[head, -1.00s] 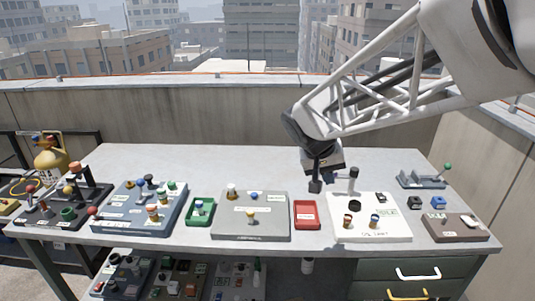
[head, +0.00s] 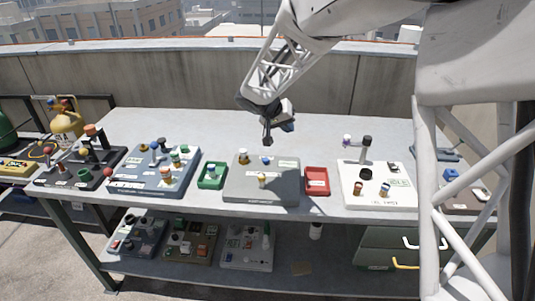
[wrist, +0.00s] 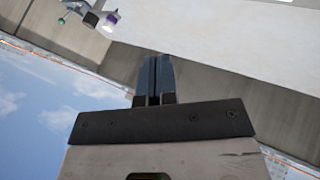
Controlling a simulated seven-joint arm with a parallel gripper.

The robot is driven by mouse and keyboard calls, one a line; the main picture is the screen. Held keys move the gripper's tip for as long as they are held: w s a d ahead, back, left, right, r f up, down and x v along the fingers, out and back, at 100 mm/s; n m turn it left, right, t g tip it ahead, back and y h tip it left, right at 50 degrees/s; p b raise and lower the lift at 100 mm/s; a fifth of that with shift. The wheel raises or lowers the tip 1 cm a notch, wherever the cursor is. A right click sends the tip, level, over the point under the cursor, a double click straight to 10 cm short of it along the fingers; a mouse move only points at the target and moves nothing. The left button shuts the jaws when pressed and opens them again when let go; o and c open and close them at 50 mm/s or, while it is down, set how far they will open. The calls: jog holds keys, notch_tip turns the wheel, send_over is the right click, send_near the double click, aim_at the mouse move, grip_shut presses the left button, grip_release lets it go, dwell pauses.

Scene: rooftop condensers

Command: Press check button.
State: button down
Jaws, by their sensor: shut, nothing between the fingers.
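I cannot tell which control is the check button, because the labels are too small to read. A blue panel (head: 142,183) with several coloured knobs is to the left. A white panel (head: 378,199) with knobs and a black-topped post is to the right.
A green tray (head: 209,184) and a red tray (head: 317,186) flank the grey panel. A dark panel (head: 57,181) with knobs is at the far left. More panels lie on the lower shelf (head: 292,277). The table's back strip (head: 190,125) is clear.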

jog(key=t, duration=0.2)
send_over(264, 158)
notch_tip(264, 158, down, 6)
jog(key=shift+r, duration=0.15)
jog(key=shift+s, duration=0.1)
jog(key=shift+f, duration=4.35)
jog(key=shift+d+f, duration=0.1)
jog(key=shift+f, duration=0.95)
jog(key=shift+r, duration=0.15)
dwell(0.4)
jog(key=shift+r, duration=0.85)
